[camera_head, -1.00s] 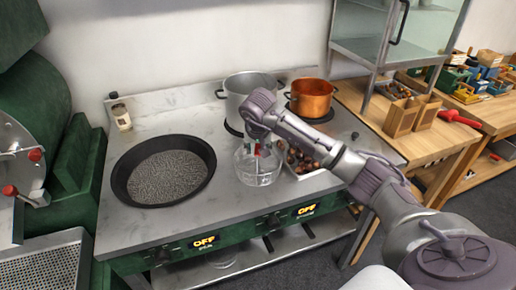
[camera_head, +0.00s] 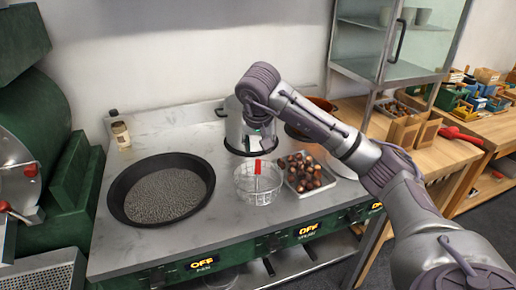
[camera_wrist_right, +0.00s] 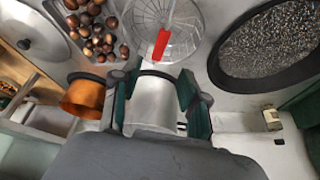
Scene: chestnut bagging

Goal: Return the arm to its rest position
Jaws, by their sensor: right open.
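My right arm reaches in from the right. Its gripper (camera_head: 259,130) is in front of the silver pot, above and behind the wire basket (camera_head: 258,194), partly hidden by the wrist. In the wrist view the two green-lined fingers (camera_wrist_right: 160,100) stand apart with nothing held; the silver pot (camera_wrist_right: 155,105) shows between and beyond them. The basket stands on the metal counter with its red handle (camera_head: 257,167) upright, apart from the gripper. My left gripper is not in view.
A tray of chestnuts (camera_head: 306,175) lies right of the basket. A black pan (camera_head: 116,205) of grey grains is at left. A copper pot (camera_wrist_right: 82,97) stands near the silver pot. Wooden boxes (camera_head: 402,133) and a glass cabinet are at right. Counter between pan and basket is clear.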

